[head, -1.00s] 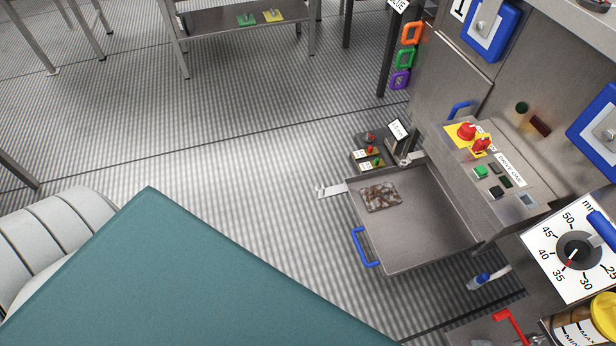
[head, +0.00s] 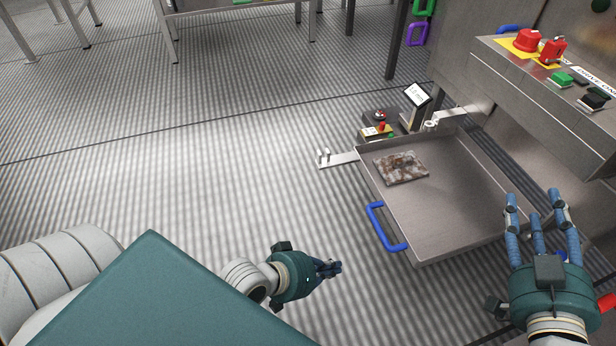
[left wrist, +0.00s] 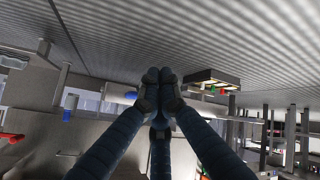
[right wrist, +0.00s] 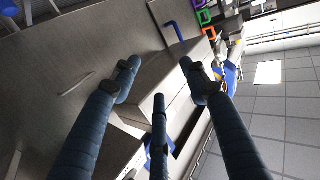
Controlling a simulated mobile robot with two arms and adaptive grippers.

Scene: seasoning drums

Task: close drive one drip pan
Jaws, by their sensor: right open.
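The drip pan (head: 450,215) is a shallow grey metal tray, pulled out from under the drive one control box. Its blue handle (head: 385,228) is on the front wall, facing left. A brown speckled patch (head: 401,168) lies on its floor. My left gripper (head: 330,268) is left of the pan and below the handle, apart from both. Its fingertips meet in the left wrist view (left wrist: 160,78), with nothing visible between them. My right gripper (head: 537,205) is open and empty at the pan's right corner; whether it touches the pan I cannot tell.
The control box (head: 545,85) with red and green buttons overhangs the pan's back.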

